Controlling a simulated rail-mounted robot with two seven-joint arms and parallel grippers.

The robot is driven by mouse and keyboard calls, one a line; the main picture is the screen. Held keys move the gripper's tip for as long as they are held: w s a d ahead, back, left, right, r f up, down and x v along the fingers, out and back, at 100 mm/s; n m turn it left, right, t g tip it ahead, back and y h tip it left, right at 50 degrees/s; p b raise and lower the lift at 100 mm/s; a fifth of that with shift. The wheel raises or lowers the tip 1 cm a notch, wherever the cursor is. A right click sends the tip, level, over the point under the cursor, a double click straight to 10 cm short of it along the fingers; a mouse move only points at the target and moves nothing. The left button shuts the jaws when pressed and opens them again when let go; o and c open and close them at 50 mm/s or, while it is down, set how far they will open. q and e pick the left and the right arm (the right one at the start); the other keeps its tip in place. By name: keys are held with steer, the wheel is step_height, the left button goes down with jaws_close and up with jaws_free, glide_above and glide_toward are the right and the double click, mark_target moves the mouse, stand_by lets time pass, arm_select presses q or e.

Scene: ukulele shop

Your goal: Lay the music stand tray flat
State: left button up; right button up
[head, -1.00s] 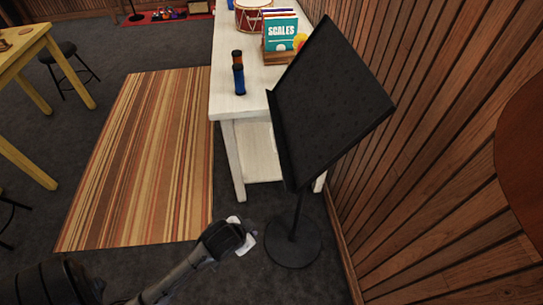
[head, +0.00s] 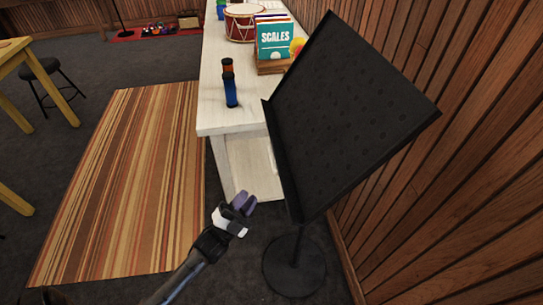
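The black music stand tray (head: 345,115) stands steeply tilted on its stand, its lip along the lower left edge. The stand's round base (head: 294,266) rests on the dark carpet near the wood wall. My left gripper (head: 245,203) is to the left of the tray's lower corner, apart from it in the picture. Its white and purple-grey fingers show, but the gap between them is not clear. It appears to hold nothing. My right gripper is not in view.
A white table (head: 222,118) stands behind the tray, with a blue and orange shaker (head: 230,88), a red drum (head: 243,22) and a box of books (head: 273,42). The slatted wood wall (head: 450,190) is close on the right. A striped rug (head: 120,180) lies left.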

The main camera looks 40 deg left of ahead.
mark_target(273, 158)
arm_select(q)
steer(key=shift+w+d+r+m+t+h+b, duration=0.15)
steer(key=shift+w+d+r+m+t+b, duration=0.25)
steer(key=shift+w+r, duration=1.25)
steer(key=shift+w+d+r+m+t+h+b, duration=0.1)
steer(key=shift+w+d+r+m+h+b, duration=0.25)
steer(key=shift+w+r, duration=1.25)
steer(key=shift+w+d+r+m+t+b, duration=0.2)
steer(key=shift+w+r+m+b, duration=0.3)
steer(key=shift+w+r, duration=1.15)
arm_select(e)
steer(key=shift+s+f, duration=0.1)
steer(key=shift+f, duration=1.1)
arm_select(q)
steer(key=shift+s+r, duration=0.55)
steer(key=shift+s, duration=0.05)
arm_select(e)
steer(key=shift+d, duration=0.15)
arm_select(q)
steer(key=shift+c, duration=0.3)
jaws_close()
